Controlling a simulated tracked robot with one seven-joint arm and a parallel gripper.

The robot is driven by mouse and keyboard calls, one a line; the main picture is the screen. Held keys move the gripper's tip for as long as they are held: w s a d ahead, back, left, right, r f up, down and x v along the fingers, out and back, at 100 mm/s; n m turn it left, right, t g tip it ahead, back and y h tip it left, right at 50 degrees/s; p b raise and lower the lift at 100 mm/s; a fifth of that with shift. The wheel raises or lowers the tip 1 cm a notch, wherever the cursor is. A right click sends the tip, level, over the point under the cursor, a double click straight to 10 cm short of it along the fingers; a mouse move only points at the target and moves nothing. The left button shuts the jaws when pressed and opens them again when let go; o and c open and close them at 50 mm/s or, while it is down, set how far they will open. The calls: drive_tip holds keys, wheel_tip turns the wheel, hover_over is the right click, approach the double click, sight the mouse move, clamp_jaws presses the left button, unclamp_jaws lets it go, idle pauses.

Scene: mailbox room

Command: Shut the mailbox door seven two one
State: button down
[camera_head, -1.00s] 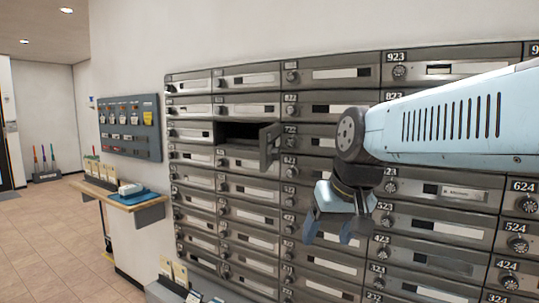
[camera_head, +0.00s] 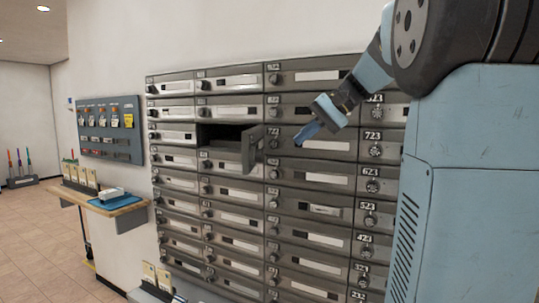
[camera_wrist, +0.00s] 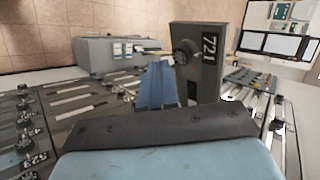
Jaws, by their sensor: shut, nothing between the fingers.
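The mailbox door 721 (camera_head: 253,148) stands open, sticking out from the bank at the right edge of a dark open compartment (camera_head: 221,137). In the wrist view the same door (camera_wrist: 197,62) stands upright with its number and a round lock knob showing. My gripper (camera_head: 303,138) is shut and empty, pointing down and left, a little to the right of the open door in the head view. In the wrist view its blue fingers (camera_wrist: 157,88) are together, just left of the door. I cannot tell whether they touch it.
The other doors of the mailbox bank (camera_head: 235,218) that I can see are shut. A blue-grey panel (camera_head: 111,128) hangs on the wall to the left. A wooden shelf (camera_head: 118,209) below it holds cards and a blue tray. Open tiled floor lies at the far left.

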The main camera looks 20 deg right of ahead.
approach(250, 170)
wheel_tip(250, 170, down, 4)
drive_tip(key=shift+w+a, duration=0.25)
drive_tip(key=shift+a, duration=0.4)
drive_tip(key=shift+w+a, duration=0.2)
drive_tip(key=shift+a, duration=0.5)
drive_tip(key=shift+w+a, duration=0.25)
drive_tip(key=shift+a, duration=0.4)
